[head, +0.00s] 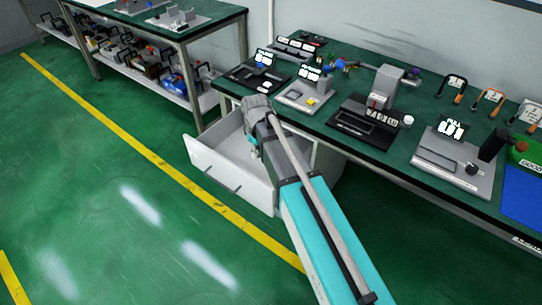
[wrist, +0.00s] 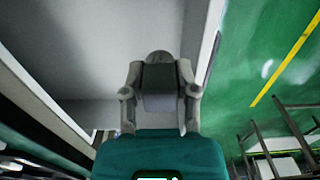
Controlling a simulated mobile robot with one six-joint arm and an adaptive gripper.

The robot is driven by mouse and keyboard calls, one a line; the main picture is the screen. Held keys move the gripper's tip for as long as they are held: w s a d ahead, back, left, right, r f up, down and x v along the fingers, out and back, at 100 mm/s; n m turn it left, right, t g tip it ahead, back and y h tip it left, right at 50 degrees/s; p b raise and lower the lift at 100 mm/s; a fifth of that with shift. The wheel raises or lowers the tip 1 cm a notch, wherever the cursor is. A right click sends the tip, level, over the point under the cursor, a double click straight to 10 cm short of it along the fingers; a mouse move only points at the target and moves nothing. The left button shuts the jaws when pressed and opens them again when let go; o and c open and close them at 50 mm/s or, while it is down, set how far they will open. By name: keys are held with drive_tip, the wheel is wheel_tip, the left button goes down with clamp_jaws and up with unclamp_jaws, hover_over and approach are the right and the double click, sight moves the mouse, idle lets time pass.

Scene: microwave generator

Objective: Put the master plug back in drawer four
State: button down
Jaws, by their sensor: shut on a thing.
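A white drawer (head: 228,180) stands pulled open below the workbench in the head view; no number is readable on it. My gripper (head: 254,152) points down over the open drawer, close to its front panel. In the wrist view my gripper (wrist: 159,72) is shut on a small grey, block-like piece, the master plug (wrist: 159,103), with a darker band on it. The drawer's pale interior (wrist: 90,40) fills the upper left of the wrist view. My arm hides part of the drawer in the head view.
The green-topped workbench (head: 330,118) holds several instruments, including a black panel with number tiles (head: 366,125). A second bench (head: 190,35) with a loaded lower shelf stands at the upper left. The green floor with its yellow line (head: 150,155) is clear in front of the drawer.

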wheel_tip(320, 180, down, 8)
drive_tip(key=b, duration=0.6)
drive_tip(key=shift+r, duration=0.2)
drive_tip(key=b, duration=0.8)
hover_over(251, 165)
drive_tip(key=s, duration=0.2)
drive_tip(key=f, duration=0.8)
drive_tip(key=shift+w+d, duration=0.2)
drive_tip(key=shift+w, duration=0.05)
drive_tip(key=shift+w+a+f+b, duration=0.15)
drive_tip(key=shift+w+f+b, duration=0.35)
drive_tip(key=shift+b, duration=0.15)
drive_tip(key=shift+w+a+f+b, duration=0.1)
drive_tip(key=shift+w+f+b, duration=0.15)
drive_tip(key=shift+f+b, duration=0.2)
drive_tip(key=shift+w+f+b, duration=0.15)
drive_tip(key=shift+f+b, duration=1.4)
